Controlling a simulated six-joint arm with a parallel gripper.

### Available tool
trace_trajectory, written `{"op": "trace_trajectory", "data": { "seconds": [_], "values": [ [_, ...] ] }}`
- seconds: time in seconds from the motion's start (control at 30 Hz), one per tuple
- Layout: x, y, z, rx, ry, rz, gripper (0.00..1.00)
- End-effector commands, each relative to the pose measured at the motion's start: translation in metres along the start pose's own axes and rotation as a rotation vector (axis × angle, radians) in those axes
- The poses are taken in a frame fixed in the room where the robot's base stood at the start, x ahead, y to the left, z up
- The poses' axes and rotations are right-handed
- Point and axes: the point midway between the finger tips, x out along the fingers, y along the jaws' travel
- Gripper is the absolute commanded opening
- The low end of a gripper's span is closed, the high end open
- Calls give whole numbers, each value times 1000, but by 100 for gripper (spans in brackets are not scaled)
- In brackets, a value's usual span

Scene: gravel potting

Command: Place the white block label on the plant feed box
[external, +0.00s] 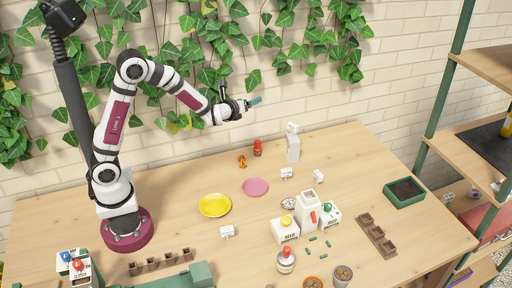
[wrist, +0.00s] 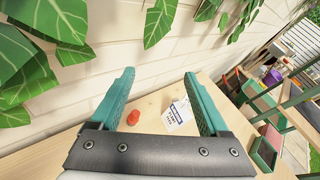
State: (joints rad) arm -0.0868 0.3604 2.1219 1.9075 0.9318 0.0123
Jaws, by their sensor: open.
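My gripper (external: 255,101) is open and empty, raised high above the back of the table near the wall. Its two teal fingers stand apart in the wrist view (wrist: 160,98). A tall white box (external: 292,148) stands at the back of the table. It seems to be the printed box (wrist: 178,114) low between my fingers in the wrist view, well beyond them; I cannot read its print for certain. Small white blocks lie on the table: one (external: 286,174) in front of that box, one (external: 319,177) to its right, and one (external: 227,232) near the yellow plate. I cannot tell which is the label.
A yellow plate (external: 215,205) and pink plate (external: 255,187) lie mid-table. White boxes (external: 285,231) (external: 307,210) crowd the front right. A green planter (external: 404,193) is at right.

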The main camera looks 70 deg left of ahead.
Motion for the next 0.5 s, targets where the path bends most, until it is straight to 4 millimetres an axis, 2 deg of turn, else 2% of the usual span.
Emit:
{"op": "trace_trajectory", "data": {
  "seconds": [0.03, 0.07, 0.1, 0.17, 0.2, 0.23, 0.3, 0.4, 0.5],
  "values": [
    [-29, 33, 28, -178, -33, 128, 79],
    [-48, 57, 36, -293, -41, 221, 79],
    [-77, 89, 40, -443, -40, 344, 79],
    [-124, 132, 29, -660, -7, 530, 79],
    [-156, 155, 14, -791, 35, 647, 79],
    [-180, 167, 0, -881, 74, 730, 79],
    [-231, 184, -34, -1054, 183, 900, 79],
    [-287, 187, -72, -1213, 339, 1069, 79],
    [-316, 183, -92, -1286, 437, 1155, 79]
  ]
}}
